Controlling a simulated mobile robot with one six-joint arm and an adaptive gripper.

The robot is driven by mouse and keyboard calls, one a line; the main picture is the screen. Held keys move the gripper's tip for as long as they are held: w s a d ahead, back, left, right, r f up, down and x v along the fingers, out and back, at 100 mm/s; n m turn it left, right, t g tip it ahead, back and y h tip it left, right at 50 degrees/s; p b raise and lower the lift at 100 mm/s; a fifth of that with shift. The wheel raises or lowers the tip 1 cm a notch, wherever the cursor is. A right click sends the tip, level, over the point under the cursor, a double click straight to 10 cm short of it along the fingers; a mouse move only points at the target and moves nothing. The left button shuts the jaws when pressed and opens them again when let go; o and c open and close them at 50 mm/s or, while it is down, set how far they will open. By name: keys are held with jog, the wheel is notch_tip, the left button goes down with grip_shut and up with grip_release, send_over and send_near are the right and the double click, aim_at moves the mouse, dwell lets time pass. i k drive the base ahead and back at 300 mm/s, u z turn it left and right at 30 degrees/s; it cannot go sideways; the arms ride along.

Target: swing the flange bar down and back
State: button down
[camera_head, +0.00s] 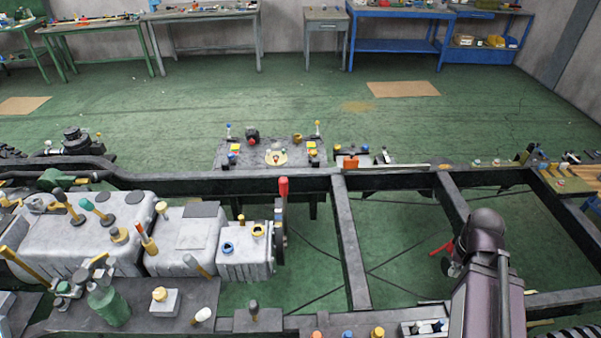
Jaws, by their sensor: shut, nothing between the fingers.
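What looks like the flange bar (281,215) is a dark upright bar with a red grip on top. It stands at the right end of the pale grey gearbox (245,262), and its lower end is by the gearbox's end face. My gripper (451,262) is at the lower right, partly hidden by my own arm. It is shut and empty, well to the right of the bar and apart from it. A small red piece (441,247) shows beside my gripper; I cannot tell what it belongs to.
Dark chassis rails and a cross member (350,250) lie between the bar and my gripper. A parts plate (227,153) with small knobs stands behind the bar. A front ledge (240,321) carries several tools. Open green floor shows between the cross members.

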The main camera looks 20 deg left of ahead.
aim_at(280, 208)
jog(key=z, duration=0.35)
jog(key=k, duration=1.1)
jog(key=u, duration=1.2)
jog(key=i, duration=1)
